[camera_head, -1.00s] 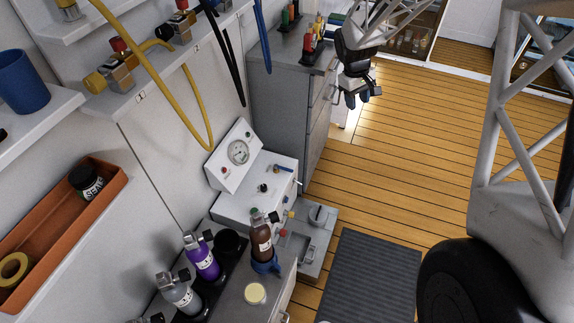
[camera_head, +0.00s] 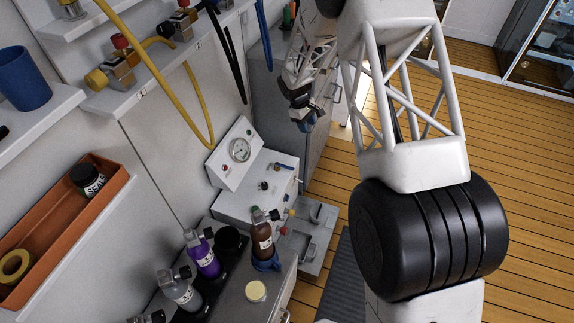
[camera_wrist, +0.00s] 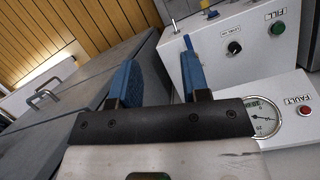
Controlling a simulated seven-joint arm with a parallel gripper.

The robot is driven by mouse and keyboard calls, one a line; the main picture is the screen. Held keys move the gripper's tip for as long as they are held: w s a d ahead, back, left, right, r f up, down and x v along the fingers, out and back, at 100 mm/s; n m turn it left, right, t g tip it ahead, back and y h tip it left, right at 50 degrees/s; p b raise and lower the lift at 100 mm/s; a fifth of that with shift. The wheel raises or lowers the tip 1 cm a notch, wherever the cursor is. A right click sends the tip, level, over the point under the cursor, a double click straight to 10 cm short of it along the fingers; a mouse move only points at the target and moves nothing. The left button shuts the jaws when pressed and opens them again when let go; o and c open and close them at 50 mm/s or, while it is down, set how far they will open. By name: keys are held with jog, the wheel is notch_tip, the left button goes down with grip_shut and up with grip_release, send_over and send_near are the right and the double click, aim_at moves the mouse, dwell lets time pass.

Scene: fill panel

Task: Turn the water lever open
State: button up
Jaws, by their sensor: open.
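The white fill panel (camera_head: 240,205) stands at the lower middle in the head view. A small blue-handled lever (camera_head: 283,168) sits on its top; I cannot read any label on it. My gripper (camera_head: 304,117) is open and empty, above and apart from the panel. In the wrist view its two blue fingers (camera_wrist: 158,82) are spread, with the panel (camera_wrist: 255,65) beyond them to the right. A small blue part (camera_wrist: 212,14) shows at the panel's far side; whether it is the lever is unclear. The right finger covers part of the panel.
The panel carries a gauge (camera_head: 239,150), a black knob (camera_wrist: 234,47), a FILL button (camera_wrist: 277,28) and a red FAULT button (camera_wrist: 303,110). A grey cabinet (camera_head: 265,95) stands close to my gripper. Bottles, including a brown one (camera_head: 261,238), stand in front. Hoses hang at upper left.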

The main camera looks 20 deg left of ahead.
aim_at(288, 167)
jog(key=a+f+n, duration=0.1)
jog(key=a+f, duration=0.2)
jog(key=f, duration=0.3)
jog(key=s+a+f+n, duration=0.1)
jog(key=a+f, duration=0.3)
jog(key=f, duration=0.2)
jog(key=s+a+f+n, duration=0.1)
jog(key=a+f, duration=0.2)
jog(key=f, duration=0.3)
jog(key=shift+a+f+h, duration=0.2)
jog(key=shift+a+h, duration=0.05)
jog(key=shift+h, duration=0.15)
jog(key=shift+f, duration=0.1)
jog(key=shift+x, duration=3.85)
jog(key=shift+w+d, duration=0.1)
jog(key=shift+c, duration=0.3)
grip_shut()
